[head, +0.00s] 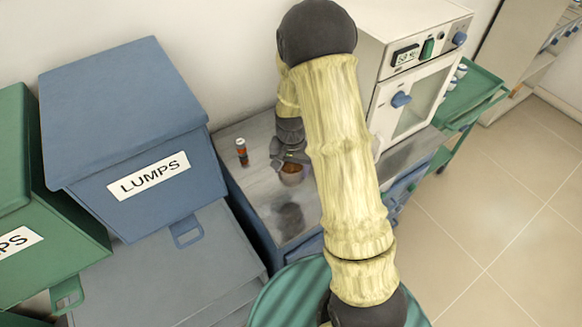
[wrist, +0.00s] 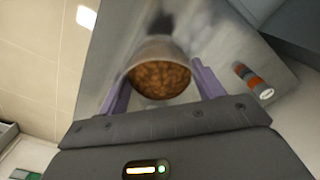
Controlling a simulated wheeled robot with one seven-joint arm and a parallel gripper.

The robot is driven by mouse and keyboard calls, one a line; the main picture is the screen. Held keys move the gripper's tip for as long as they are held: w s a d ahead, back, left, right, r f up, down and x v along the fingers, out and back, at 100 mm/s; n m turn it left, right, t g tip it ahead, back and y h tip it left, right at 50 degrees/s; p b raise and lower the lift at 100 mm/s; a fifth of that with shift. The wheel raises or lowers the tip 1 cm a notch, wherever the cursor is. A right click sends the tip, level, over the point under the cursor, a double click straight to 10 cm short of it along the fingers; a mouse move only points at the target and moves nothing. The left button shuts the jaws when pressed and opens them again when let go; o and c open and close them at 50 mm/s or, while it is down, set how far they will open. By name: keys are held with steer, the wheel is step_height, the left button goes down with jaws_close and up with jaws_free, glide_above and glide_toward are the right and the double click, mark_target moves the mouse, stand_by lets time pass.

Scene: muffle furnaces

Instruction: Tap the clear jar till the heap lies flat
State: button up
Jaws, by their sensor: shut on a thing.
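The clear jar (wrist: 160,52) is between the two purple fingers of my gripper (wrist: 162,92) in the wrist view. Brown lumps (wrist: 160,78) fill the part of it I can see. In the head view the jar (head: 291,176) shows just below my gripper (head: 290,163), over the grey metal bench top. My gripper is shut on the jar. I cannot tell whether the jar touches the bench or whether the heap's top is flat.
A small orange-banded vial (head: 241,152) stands on the bench top (head: 262,195) left of the jar. A blue bin labelled LUMPS (head: 125,125) is at the left. A white furnace (head: 415,70) stands behind to the right. Bare bench lies in front of the jar.

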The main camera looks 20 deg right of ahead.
steer(key=shift+f+b, duration=2.35)
steer(key=shift+f, duration=1.15)
step_height(320, 180, down, 3)
steer(key=shift+s+b, duration=0.1)
steer(key=shift+b, duration=0.95)
steer(key=shift+c, duration=0.8)
steer(key=shift+r+p, duration=1.55)
steer(key=shift+r, duration=0.25)
steer(key=shift+f, duration=0.1)
